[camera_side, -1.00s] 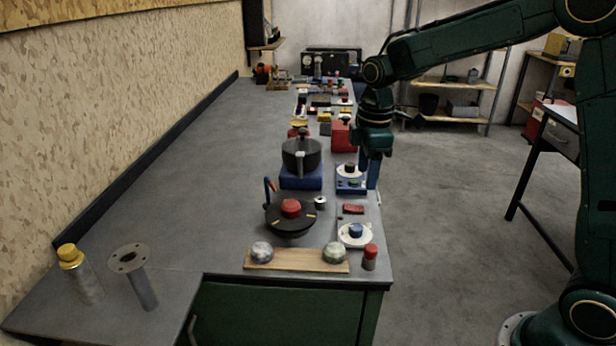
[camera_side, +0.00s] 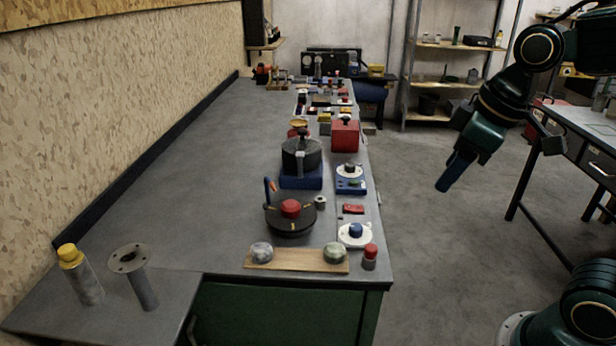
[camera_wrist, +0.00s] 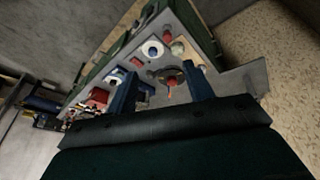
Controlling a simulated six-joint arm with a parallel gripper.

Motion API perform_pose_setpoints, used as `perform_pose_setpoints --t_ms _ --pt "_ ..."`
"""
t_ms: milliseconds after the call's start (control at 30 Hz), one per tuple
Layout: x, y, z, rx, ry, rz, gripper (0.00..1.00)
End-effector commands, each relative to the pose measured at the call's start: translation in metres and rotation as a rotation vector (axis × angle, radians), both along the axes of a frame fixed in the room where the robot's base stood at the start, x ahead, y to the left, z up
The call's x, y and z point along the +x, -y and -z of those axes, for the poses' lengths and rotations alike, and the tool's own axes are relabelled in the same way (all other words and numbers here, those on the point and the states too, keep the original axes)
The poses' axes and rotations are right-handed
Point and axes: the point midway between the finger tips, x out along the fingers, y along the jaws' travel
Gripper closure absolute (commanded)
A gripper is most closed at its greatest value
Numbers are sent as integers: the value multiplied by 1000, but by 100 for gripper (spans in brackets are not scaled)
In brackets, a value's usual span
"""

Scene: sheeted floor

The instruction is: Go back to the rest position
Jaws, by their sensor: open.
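My gripper (camera_side: 449,178) hangs in the air to the right of the workbench, above the floor, with its blue fingers pointing down and left. In the wrist view my gripper (camera_wrist: 161,90) shows two blue fingers spread apart with nothing held between them. The bench (camera_side: 170,180) lies clear of the arm. The bench with its devices also shows tilted and farther off in the wrist view.
The bench holds a black pot (camera_side: 301,155) on a blue base, a black disc (camera_side: 283,219) with a red knob, a red box (camera_side: 345,135) and a wooden board (camera_side: 296,260). A table (camera_side: 590,140) and shelving (camera_side: 440,85) stand right and behind. Floor between is open.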

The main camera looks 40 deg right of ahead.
Motion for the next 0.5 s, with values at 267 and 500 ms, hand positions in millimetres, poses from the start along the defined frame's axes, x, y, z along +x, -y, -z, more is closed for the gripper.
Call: perform_pose_setpoints --t_ms 267,500 --pt "-48 -3 5 74 91 165 48" --pt "-67 -4 11 115 129 242 48"
